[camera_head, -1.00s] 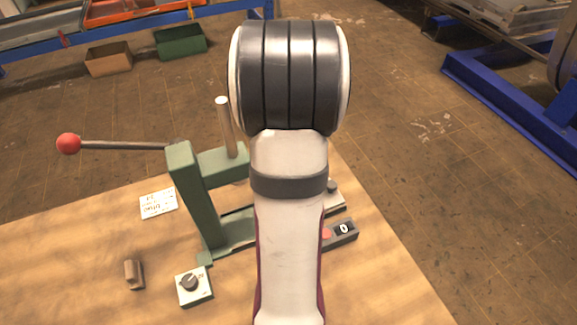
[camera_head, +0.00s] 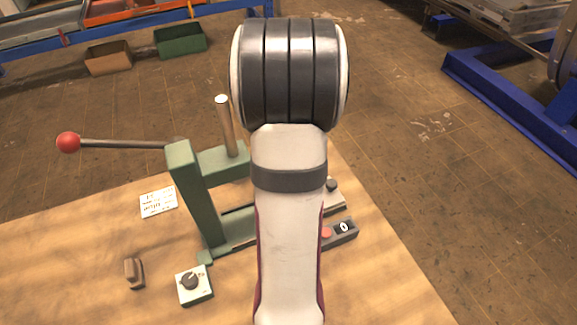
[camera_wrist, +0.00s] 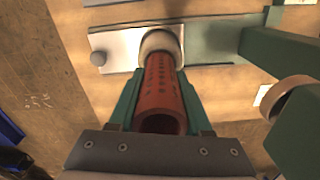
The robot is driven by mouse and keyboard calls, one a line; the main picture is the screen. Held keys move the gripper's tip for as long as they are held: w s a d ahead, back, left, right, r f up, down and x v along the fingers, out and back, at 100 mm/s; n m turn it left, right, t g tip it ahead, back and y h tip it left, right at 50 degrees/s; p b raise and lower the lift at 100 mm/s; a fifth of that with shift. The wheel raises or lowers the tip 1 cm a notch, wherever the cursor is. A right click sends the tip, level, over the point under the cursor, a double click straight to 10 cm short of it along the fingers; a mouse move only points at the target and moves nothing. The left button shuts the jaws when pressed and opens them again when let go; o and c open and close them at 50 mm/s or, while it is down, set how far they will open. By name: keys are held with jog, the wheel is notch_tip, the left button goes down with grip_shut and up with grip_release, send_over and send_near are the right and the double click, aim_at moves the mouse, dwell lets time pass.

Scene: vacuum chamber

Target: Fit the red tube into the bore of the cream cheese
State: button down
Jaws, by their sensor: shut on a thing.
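The red tube (camera_wrist: 160,95) shows in the wrist view with dark print on its side and its open near end toward the camera. My gripper (camera_wrist: 162,76) has its green fingers shut on the tube from both sides. The cream cheese (camera_wrist: 160,41) is a round pale piece at the tube's far end, over a light plate. The tube hides most of its face and its bore, so I cannot tell whether the tube end is inside it or only in front. In the head view my arm hides the gripper, tube and cheese.
A green press (camera_head: 190,190) stands on the wooden table, with a steel post (camera_head: 227,125) and a red-knobbed lever (camera_head: 110,143). A dial box (camera_head: 193,286), a brown block (camera_head: 134,272), a white card (camera_head: 158,202) and a button box (camera_head: 341,233) lie around it.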

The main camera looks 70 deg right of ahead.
jog(key=shift+f, duration=1.5)
jog(key=shift+c, duration=1.3)
grip_release()
jog(key=shift+r, duration=0.1)
notch_tip(320, 180, up, 16)
jog(key=shift+f, duration=0.2)
